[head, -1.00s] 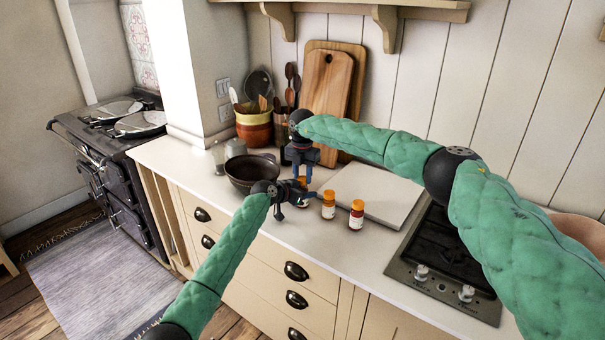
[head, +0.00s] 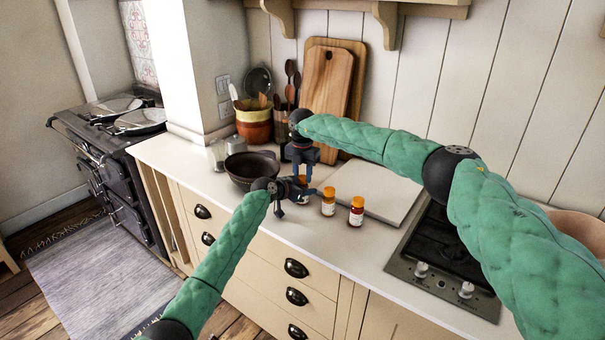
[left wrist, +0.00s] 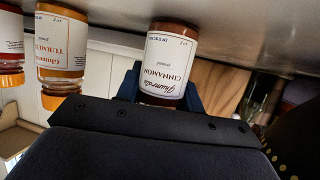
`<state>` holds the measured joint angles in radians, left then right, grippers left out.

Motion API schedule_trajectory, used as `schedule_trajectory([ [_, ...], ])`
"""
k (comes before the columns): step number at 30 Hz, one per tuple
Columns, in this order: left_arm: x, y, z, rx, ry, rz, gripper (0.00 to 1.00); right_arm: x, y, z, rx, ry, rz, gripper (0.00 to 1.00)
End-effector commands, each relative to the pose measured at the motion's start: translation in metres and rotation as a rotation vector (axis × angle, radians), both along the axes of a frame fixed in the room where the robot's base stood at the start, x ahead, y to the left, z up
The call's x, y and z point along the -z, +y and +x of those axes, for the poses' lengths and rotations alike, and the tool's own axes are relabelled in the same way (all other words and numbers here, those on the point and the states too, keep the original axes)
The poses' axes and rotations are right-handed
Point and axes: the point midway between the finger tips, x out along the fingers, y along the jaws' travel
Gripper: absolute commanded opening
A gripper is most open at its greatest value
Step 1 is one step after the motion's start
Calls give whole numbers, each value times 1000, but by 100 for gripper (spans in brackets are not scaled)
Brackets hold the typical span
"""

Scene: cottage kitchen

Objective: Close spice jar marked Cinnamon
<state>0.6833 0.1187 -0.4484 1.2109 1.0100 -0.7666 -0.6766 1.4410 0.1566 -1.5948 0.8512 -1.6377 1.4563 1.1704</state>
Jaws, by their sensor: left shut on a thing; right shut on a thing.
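The cinnamon jar, with a dark reddish-brown filling and a white label reading Cinnamon, stands on the counter in the left wrist view (left wrist: 168,60), which is upside down. In the head view only a small orange part of it (head: 303,182) shows between my grippers. My left gripper (head: 308,191) comes in from the left, low at the counter, shut on the jar. My right gripper (head: 302,177) points down from above, shut at the jar's top on what appears to be its orange lid. The grippers hide the lid's seating on the jar.
A turmeric jar (head: 329,202) and a red-filled jar (head: 356,212), both orange-lidded, stand just right of my grippers. A dark bowl (head: 250,170) is close on the left. A pale board (head: 375,190) lies behind the jars, with a hob (head: 440,255) further right.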

Motion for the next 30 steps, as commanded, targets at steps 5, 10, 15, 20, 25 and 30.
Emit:
schedule_trajectory([
  [5, 0, 0, 0, 0, 0, 0, 0, 3, 0, 0, 0, 0, 0, 13],
  [10, 0, 0, 0, 0, 0, 0, 0, 3, 0, 0, 40, 0, 0, 13],
  [15, 0, 0, 0, 0, 0, 0, 0, 3, 0, 0, 233, 0, 1, 13],
  [20, 0, 0, 0, 0, 0, 0, 0, 3, 1, 0, 462, 0, 0, 13],
  [25, 0, 0, 0, 0, 1, 1, 0, 3, 1, 0, 685, -1, 0, 13],
  [30, 1, 0, 0, 0, 1, 1, 0, 3, 1, 0, 821, -2, -1, 13],
])
